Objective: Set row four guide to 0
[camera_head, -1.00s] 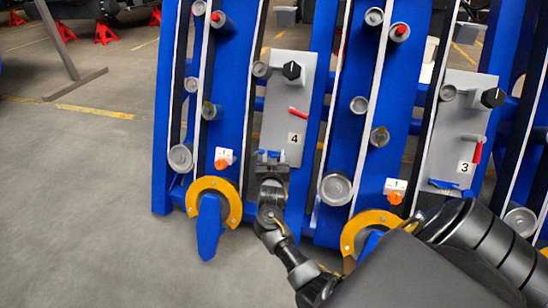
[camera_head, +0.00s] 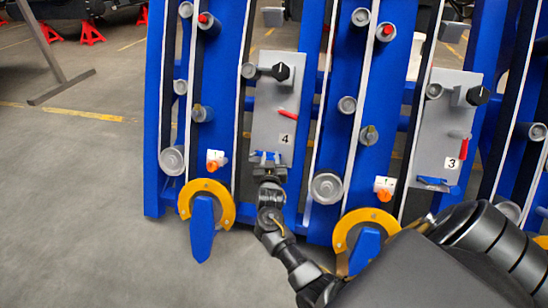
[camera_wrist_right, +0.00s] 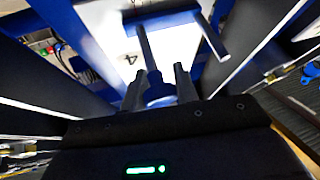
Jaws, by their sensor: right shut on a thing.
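The row four panel (camera_head: 276,105) is a grey plate marked "4". It carries a black knob (camera_head: 281,72) at the top, a red lever (camera_head: 288,113) in the middle and a blue handle (camera_head: 267,158) at its lower end. Which part is the guide, and its scale, cannot be read. My right gripper (camera_head: 268,172) is at the lower end of this panel, on the blue handle. In the right wrist view my right gripper (camera_wrist_right: 161,88) has its fingers around a blue piece (camera_wrist_right: 160,97), with the "4" beyond, upside down. My left gripper is not in view.
The row three panel (camera_head: 445,130) stands to the right with similar controls. Blue upright frames with rollers flank both panels. Orange knobs (camera_head: 213,166) with white labels and yellow half rings (camera_head: 207,190) are low on the frames.

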